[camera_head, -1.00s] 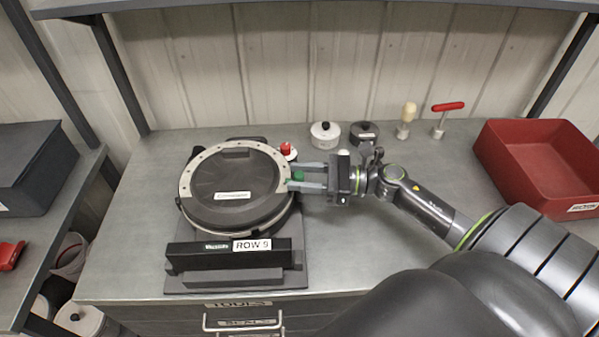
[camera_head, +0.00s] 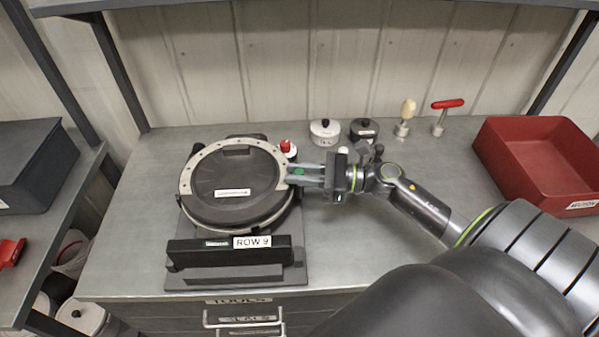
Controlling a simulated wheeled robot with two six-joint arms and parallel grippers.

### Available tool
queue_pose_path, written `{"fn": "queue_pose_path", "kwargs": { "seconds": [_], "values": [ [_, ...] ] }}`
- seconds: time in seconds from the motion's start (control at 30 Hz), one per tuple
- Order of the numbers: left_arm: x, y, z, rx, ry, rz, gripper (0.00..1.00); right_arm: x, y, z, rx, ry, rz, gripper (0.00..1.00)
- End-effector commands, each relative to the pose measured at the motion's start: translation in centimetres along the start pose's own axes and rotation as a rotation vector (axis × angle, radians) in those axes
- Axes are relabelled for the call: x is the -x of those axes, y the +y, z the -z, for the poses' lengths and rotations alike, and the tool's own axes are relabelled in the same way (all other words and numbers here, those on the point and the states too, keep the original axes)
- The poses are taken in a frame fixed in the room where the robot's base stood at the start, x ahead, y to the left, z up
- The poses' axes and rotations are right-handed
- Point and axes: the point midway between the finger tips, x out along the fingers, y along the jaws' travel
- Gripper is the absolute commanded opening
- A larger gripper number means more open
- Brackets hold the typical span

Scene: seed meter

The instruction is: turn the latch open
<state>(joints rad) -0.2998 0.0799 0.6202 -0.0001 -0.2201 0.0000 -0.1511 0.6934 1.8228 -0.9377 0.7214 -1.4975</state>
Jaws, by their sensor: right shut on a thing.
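The seed meter (camera_head: 232,190) is a round black housing with a pale rim, on a dark stand on the grey bench. A green latch (camera_head: 299,172) sits at its right edge. My right gripper (camera_head: 294,175) comes in from the right, its fingers shut on the green latch. The fingers cover much of the latch, so its exact angle is hard to tell. A red-and-white knob (camera_head: 287,149) stands just behind the fingers. My left gripper is not in view.
The ROW 9 block (camera_head: 225,252) lies in front of the meter. A white lidded pot (camera_head: 325,132), a dark pot (camera_head: 363,130) and two handled tools stand behind. A red bin (camera_head: 500,160) is at right. The bench (camera_head: 130,235) left of the meter is clear.

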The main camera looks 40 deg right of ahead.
Motion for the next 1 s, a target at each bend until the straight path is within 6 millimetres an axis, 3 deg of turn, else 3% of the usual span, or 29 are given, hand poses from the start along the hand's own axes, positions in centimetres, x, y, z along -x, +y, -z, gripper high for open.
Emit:
{"fn": "queue_pose_path", "kwargs": {
  "seconds": [0.27, 0.8, 1.0],
  "values": [
    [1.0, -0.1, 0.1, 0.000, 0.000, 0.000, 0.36, 0.0, 0.2, -0.1, -0.004, 0.000, 0.141, 0.00],
    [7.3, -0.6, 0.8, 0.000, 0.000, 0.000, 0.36, -0.1, 0.2, -0.5, -0.009, -0.003, 0.644, 0.00],
    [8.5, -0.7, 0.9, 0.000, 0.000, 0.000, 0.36, -0.1, 0.1, -0.2, -0.006, -0.002, 0.826, 0.00]
  ]
}}
